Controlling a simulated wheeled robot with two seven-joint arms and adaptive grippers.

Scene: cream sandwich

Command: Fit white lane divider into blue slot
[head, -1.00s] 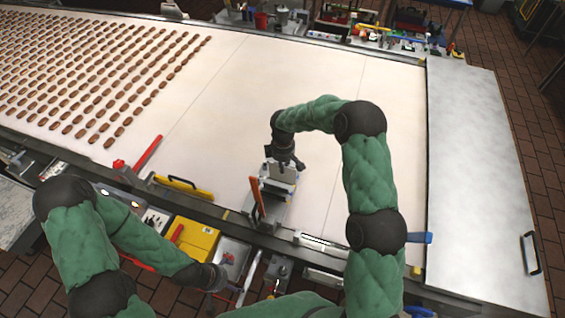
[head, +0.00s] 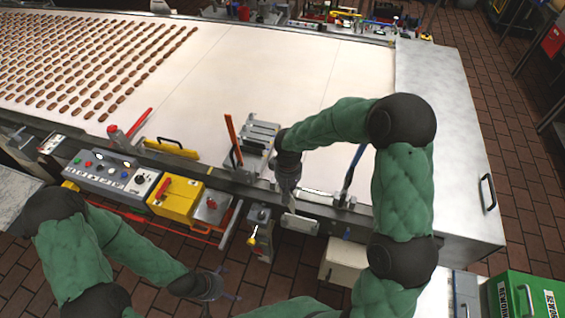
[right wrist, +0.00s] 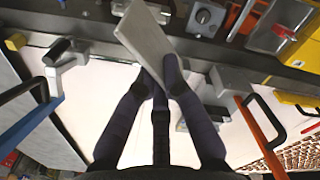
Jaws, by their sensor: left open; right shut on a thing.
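My right gripper (head: 288,190) is shut on the white lane divider (head: 303,223), a flat pale plate, held over the conveyor's near edge. In the right wrist view the divider (right wrist: 150,38) sticks out tilted between the fingertips. A grey fixture with a blue handle (head: 353,168) stands on the near rail right of the gripper; the right arm partly hides it. Its blue handle (right wrist: 33,130) is at left in the right wrist view. I cannot make out the slot itself. My left gripper (head: 222,287) is open and empty, low over the floor.
A slotted grey fixture (head: 262,135) with an orange handle (head: 232,138) stands left of the right gripper. A yellow box (head: 173,197) and a control panel (head: 110,175) line the near side. Small brown pieces cover the far left belt; the middle belt is clear.

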